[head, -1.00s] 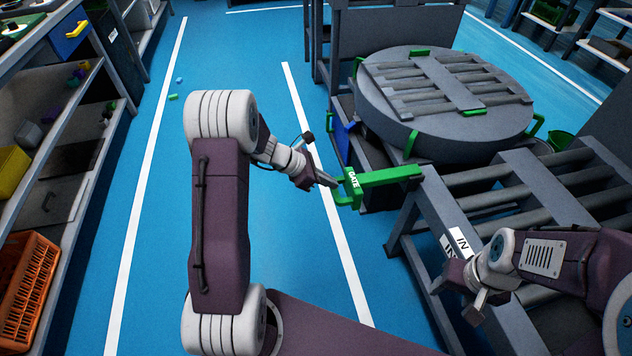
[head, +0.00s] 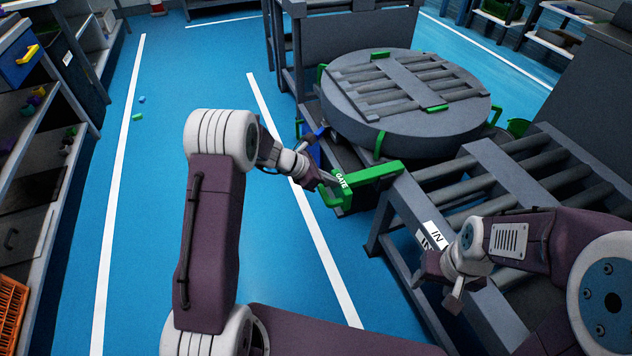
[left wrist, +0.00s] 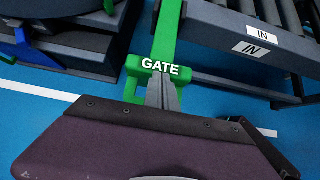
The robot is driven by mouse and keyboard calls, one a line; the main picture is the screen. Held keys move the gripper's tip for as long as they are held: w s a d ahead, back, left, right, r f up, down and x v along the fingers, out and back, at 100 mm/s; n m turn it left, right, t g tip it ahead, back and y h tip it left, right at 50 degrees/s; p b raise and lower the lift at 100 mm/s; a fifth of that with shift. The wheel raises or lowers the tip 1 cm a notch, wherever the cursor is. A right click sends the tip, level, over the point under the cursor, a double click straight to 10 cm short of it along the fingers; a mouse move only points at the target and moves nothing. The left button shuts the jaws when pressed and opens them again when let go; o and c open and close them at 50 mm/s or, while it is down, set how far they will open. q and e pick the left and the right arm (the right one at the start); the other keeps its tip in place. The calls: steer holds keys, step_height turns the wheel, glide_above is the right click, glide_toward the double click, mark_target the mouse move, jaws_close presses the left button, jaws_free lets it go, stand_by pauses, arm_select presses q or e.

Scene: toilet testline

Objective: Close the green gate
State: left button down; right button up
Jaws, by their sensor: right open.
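The green gate (head: 372,178) is a bar that reaches out to the left from the corner of the roller conveyor, beside the round turntable. Its outer end carries a GATE label and a hooked handle. In the left wrist view the gate (left wrist: 166,38) runs up from its labelled end. My left gripper (head: 321,183) is at that handle, its fingers close together and against it; they also show in the left wrist view (left wrist: 163,92). The exact contact is partly hidden. My right gripper (head: 447,287) is open and empty beside the conveyor's IN label.
The roller conveyor (head: 481,158) stands at the right. The round turntable (head: 400,115) stands behind the gate. Shelves (head: 40,140) line the left side, with an orange crate (head: 12,310) low down.

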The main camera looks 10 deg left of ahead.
mark_target(366, 174)
arm_select(q)
steer(key=w+d+p, duration=0.1)
steer(key=w+d, duration=0.1)
steer(key=d, duration=0.1)
steer(key=w+d+p, duration=0.1)
steer(key=d, duration=0.1)
steer(key=w+d+p, duration=0.1)
steer(key=w+d, duration=0.1)
steer(key=d, duration=0.1)
steer(key=shift+w+d, duration=0.3)
steer(key=shift+w, duration=0.05)
arm_select(e)
steer(key=r, duration=0.1)
steer(key=d+r, duration=0.1)
steer(key=w+r, duration=0.1)
steer(key=shift+d+r, duration=0.3)
steer(key=shift+r, duration=0.05)
